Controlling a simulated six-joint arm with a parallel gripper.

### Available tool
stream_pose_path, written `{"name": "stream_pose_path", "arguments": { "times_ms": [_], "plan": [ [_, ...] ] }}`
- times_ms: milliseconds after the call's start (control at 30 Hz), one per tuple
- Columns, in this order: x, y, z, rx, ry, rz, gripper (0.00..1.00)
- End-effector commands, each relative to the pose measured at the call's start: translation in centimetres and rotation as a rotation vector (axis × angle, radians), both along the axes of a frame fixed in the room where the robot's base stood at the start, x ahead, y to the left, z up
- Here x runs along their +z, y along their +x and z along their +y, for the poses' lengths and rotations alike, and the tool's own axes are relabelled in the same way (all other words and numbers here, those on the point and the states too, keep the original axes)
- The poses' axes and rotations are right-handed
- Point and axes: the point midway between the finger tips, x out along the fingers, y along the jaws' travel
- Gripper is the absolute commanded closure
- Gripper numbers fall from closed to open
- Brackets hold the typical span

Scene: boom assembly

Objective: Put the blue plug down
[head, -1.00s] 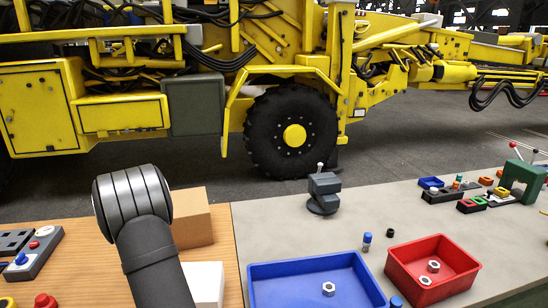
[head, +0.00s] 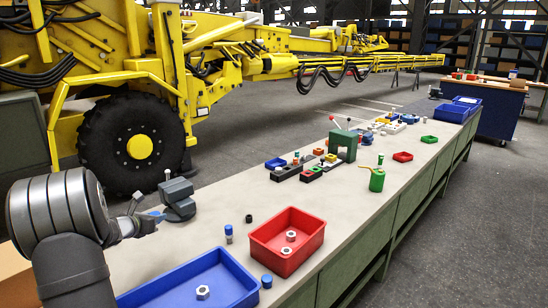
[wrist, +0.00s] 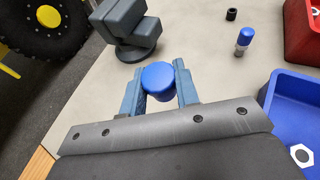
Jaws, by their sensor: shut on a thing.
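My gripper (wrist: 160,85) is shut on the blue plug (wrist: 159,77), whose round blue top shows between the two blue-grey fingers in the wrist view. In the head view my gripper (head: 152,216) is over the near left part of the grey bench (head: 205,225), beside the dark grey vise (head: 178,200). The plug is hardly visible there. The lower part of the plug is hidden, and I cannot tell whether it touches the bench.
A blue tray (head: 190,287) with a nut and a red tray (head: 287,240) with nuts stand to the right. A blue-capped piece (head: 229,233), a black ring (head: 249,218) and another blue piece (head: 267,281) stand near them.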

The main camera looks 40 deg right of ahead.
Motion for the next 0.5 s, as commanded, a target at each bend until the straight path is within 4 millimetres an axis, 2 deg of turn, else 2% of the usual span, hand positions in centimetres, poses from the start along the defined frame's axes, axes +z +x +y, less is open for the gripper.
{"name": "stream_pose_path", "arguments": {
  "times_ms": [33, 100, 200, 300, 500],
  "plan": [
    [-0.1, -1.8, -2.5, -0.056, 0.0, 0.002, 0.93],
    [-0.2, -4.1, -5.4, -0.127, -0.001, 0.001, 0.93],
    [-0.4, -7.2, -8.6, -0.215, -0.001, 0.001, 0.93],
    [-0.5, -9.7, -11.0, -0.284, 0.0, 0.002, 0.93],
    [-0.8, -13.2, -14.0, -0.378, 0.0, 0.001, 0.93]
  ]
}}
